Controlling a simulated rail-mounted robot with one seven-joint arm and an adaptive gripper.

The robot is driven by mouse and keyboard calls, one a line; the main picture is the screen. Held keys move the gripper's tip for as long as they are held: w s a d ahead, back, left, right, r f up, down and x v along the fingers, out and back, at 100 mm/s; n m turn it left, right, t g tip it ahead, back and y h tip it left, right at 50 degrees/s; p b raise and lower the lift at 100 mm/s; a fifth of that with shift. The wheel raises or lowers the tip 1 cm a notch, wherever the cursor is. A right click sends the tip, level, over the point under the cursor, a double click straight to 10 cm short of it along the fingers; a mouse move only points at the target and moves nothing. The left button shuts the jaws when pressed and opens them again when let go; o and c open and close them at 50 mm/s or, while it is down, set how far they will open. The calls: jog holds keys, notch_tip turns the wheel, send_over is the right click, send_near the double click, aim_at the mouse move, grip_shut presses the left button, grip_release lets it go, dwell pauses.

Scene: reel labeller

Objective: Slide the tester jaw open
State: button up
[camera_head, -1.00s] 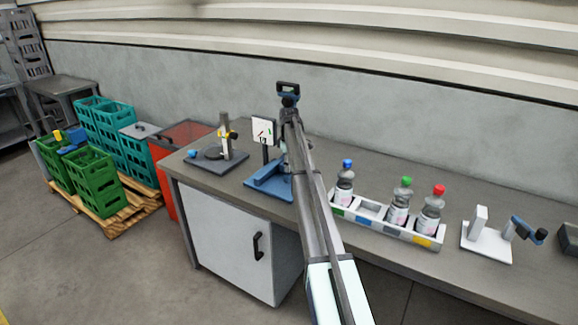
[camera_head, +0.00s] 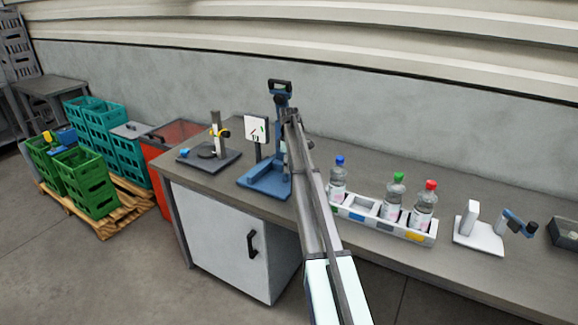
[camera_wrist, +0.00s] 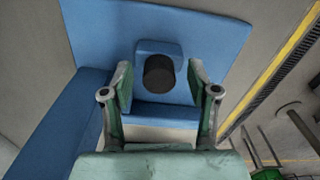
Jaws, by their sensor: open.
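The blue tester stands on the workbench in the head view, with a flat blue base (camera_head: 262,181) and an upright blue column (camera_head: 281,101) with a dark handle on top. In the wrist view, a black round knob (camera_wrist: 159,73) sticks out from a small blue block, which I take for the jaw (camera_wrist: 158,48), in front of a broad blue surface (camera_wrist: 95,30). My gripper (camera_wrist: 160,85) is open, with one green-padded finger on each side of the knob. Gaps show between fingers and knob; I cannot tell the depth between them. My arm hides the gripper in the head view.
A white sign on a post (camera_head: 256,129) and a dark stand (camera_head: 215,155) are left of the tester. A bottle rack (camera_head: 375,222) with capped bottles and a white fixture (camera_head: 478,236) are to the right. A wall runs behind the bench (camera_head: 330,155).

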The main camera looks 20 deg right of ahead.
notch_tip(320, 180, up, 12)
dwell(0.6)
